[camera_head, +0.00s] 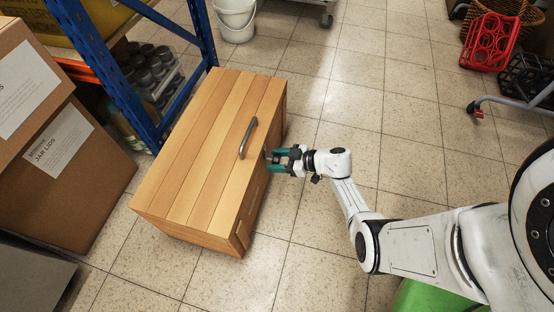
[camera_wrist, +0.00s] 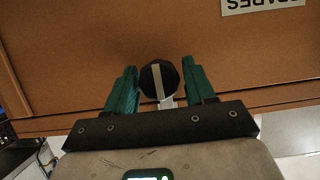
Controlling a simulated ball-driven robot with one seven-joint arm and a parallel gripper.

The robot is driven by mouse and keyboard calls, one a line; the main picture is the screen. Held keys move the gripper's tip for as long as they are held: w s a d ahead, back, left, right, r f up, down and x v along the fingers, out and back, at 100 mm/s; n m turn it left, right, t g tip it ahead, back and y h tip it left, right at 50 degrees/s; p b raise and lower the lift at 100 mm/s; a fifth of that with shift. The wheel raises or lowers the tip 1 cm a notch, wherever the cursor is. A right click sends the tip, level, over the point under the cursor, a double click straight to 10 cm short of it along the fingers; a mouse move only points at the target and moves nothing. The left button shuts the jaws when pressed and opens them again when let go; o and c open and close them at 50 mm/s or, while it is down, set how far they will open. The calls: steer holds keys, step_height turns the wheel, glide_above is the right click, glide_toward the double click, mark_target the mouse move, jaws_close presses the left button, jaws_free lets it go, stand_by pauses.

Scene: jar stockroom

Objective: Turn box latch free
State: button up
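The wooden box (camera_head: 205,150) stands on the floor, its lid down, with a grey bar handle (camera_head: 248,138) on top. In the wrist view its brown front (camera_wrist: 70,50) fills most of the picture. The latch (camera_wrist: 160,82) is a dark round knob with a pale stripe running nearly upright across it. My gripper (camera_wrist: 160,64) is at the box front, its teal fingers open on the left and right of the knob. The gaps are narrow, and I cannot tell whether either finger touches it. In the head view my gripper (camera_head: 274,160) hides the knob.
A blue-framed rack (camera_head: 118,75) with dark jars stands close behind the box. Cardboard cartons (camera_head: 70,165) are at the left. A white bucket (camera_head: 237,20) and a red crate (camera_head: 491,40) are farther back. The tiled floor (camera_head: 350,110) right of the box is clear.

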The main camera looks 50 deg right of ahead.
steer(key=c, duration=0.7)
steer(key=shift+c, duration=0.2)
steer(key=n+h, duration=0.1)
steer(key=n, duration=0.1)
steer(key=shift+a+f+n+t+h, duration=0.1)
steer(key=shift+a+n+t+h, duration=0.05)
steer(key=shift+n+t+h, duration=0.2)
steer(key=n+h+b, duration=0.1)
steer(key=n+t+h+b, duration=0.1)
steer(key=n, duration=0.1)
steer(key=shift+s+f, duration=0.1)
steer(key=shift+f, duration=0.1)
steer(key=n+t+h+b, duration=0.1)
steer(key=n+b, duration=0.1)
steer(key=n, duration=0.1)
steer(key=shift+n+t, duration=0.35)
steer(key=shift+n+t+h, duration=0.45)
steer(key=shift+n+t, duration=0.45)
steer(key=shift+n, duration=1.1)
steer(key=shift+a, duration=0.1)
steer(key=o, duration=1)
